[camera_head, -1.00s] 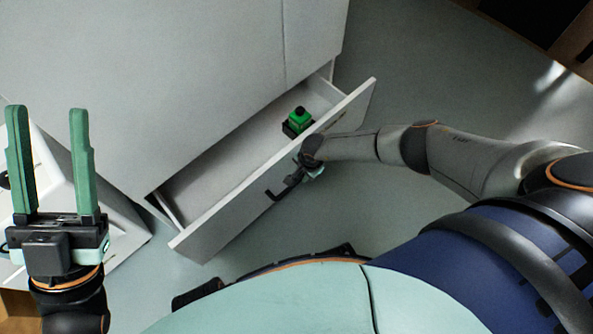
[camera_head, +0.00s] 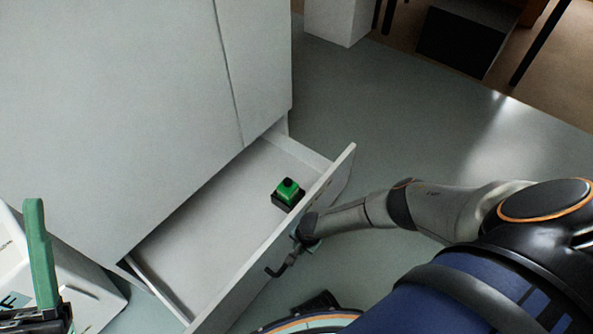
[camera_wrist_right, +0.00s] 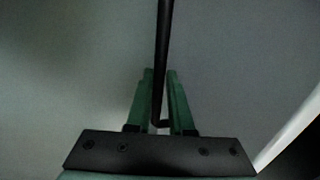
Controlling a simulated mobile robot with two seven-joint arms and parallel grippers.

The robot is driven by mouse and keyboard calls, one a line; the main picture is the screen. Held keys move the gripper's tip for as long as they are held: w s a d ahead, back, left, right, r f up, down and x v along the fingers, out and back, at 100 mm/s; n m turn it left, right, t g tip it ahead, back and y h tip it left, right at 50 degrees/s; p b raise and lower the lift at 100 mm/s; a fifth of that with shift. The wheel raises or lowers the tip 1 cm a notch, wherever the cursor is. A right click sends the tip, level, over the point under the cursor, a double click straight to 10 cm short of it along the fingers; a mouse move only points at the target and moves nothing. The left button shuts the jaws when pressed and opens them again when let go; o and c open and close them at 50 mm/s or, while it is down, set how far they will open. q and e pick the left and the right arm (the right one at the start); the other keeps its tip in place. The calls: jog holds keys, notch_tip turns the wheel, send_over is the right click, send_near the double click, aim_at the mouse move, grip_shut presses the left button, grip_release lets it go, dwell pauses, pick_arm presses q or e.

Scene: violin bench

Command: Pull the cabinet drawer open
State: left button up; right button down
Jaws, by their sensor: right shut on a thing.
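The white cabinet (camera_head: 110,90) stands at the upper left in the head view. Its bottom drawer (camera_head: 200,225) is pulled well out, showing a bare pale floor. A green and black block-shaped item (camera_head: 288,193) lies inside near the drawer front. My right gripper (camera_head: 303,243) is at the outer face of the drawer front, at the dark handle (camera_head: 281,268). In the right wrist view its green fingers (camera_wrist_right: 160,105) are shut around the black handle bar (camera_wrist_right: 163,50). My left gripper is partly in view at the lower left; one upright green finger (camera_head: 41,255) shows, the other is cut off.
A white box-like object (camera_head: 85,290) stands at the lower left beside the cabinet. Grey floor (camera_head: 400,120) is clear right of the drawer. A white block (camera_head: 338,20) and dark furniture (camera_head: 465,40) stand at the back right.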

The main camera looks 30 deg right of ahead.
jog(key=shift+d, duration=0.1)
jog(key=c, duration=0.8)
grip_release()
